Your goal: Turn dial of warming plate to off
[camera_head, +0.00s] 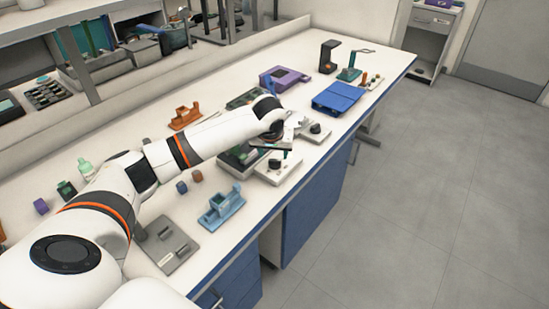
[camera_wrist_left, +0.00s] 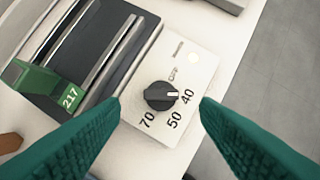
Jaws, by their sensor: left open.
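The warming plate has a dark ridged top (camera_wrist_left: 88,50) and a white front panel (camera_wrist_left: 190,75), which also shows in the head view (camera_head: 285,172). Its round black dial (camera_wrist_left: 159,96) sits on the panel, with 70, 50, 40 and OFF printed around it. The dial's white mark points right, toward 40; OFF is above it. My left gripper (camera_wrist_left: 160,105) is open, with its green fingers either side of the dial and apart from it in the picture. In the head view my left gripper (camera_head: 281,152) is over the plate, partly hiding it. My right gripper is not in view.
A second white panel with a black dial (camera_head: 316,130) stands just beyond. A blue case (camera_head: 338,98), a purple device (camera_head: 285,78) and a light-blue holder (camera_head: 222,207) are on the bench.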

